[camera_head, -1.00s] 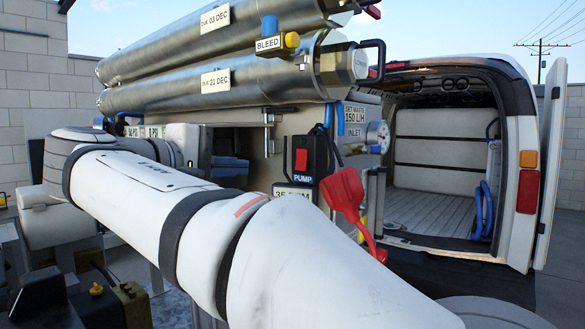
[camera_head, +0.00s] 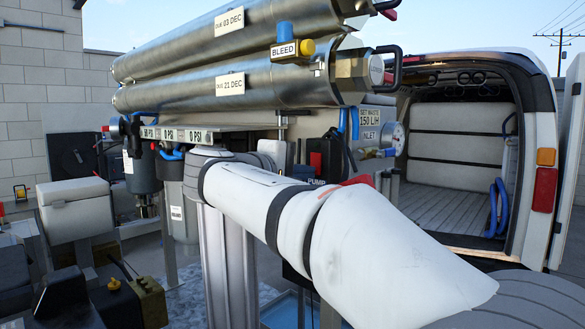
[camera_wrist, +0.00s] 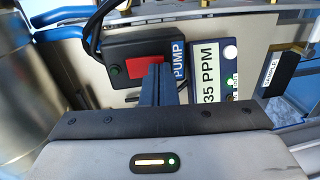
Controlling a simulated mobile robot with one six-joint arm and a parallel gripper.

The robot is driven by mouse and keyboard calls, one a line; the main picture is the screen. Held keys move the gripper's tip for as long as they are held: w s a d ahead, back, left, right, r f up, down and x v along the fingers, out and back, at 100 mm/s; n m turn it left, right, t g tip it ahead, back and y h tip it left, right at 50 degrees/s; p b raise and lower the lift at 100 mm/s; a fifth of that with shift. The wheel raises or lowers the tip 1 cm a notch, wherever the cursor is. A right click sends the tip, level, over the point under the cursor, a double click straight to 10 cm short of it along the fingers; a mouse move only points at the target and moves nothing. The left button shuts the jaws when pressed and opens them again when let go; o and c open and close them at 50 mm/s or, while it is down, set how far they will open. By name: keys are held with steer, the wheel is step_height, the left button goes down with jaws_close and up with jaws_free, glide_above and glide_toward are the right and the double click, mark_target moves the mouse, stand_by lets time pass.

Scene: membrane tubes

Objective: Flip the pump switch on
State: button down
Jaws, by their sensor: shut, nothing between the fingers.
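The pump switch is a red rocker (camera_head: 316,161) on a black box (camera_head: 330,146) under the steel tubes. In the head view my white arm covers the box's lower part. In the wrist view the red rocker (camera_wrist: 140,70) faces me on the black box (camera_wrist: 118,47), beside the PUMP label (camera_wrist: 179,59). A small dark green lamp (camera_wrist: 115,71) sits left of the rocker. My gripper (camera_wrist: 160,68) is shut and empty, its fingertips at the rocker's right side and hiding part of it. I cannot tell whether they touch it.
A 35 PPM meter (camera_wrist: 206,72) is right of the pump box, close to the fingers. Blue hoses (camera_wrist: 65,15) and black cable run at the upper left. Steel tubes (camera_head: 230,83) lie above the arm. An open van (camera_head: 460,150) stands at the right.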

steer(key=shift+w+d, duration=0.15)
steer(key=s+a+f+b, duration=0.1)
steer(key=s+a+b, duration=0.2)
steer(key=s+a, duration=0.5)
steer(key=s, duration=0.2)
steer(key=shift+s+a+f, duration=0.25)
steer(key=shift+s+f, duration=0.15)
stand_by(0.4)
steer(key=d+f+m+g+y, duration=0.1)
steer(key=d+f+g+y, duration=0.35)
steer(key=d+f, duration=1.2)
steer(key=s+d+f+m+g+y, duration=0.2)
steer(key=s+d+f+m, duration=0.2)
steer(key=s+f, duration=0.4)
steer(key=s+d+f+m+g+y, duration=0.3)
steer(key=s+f, duration=0.5)
steer(key=f, duration=0.5)
steer(key=shift+s+d+m+y, duration=0.2)
steer(key=shift+d+m+y, duration=0.15)
steer(key=shift+d+m, duration=0.65)
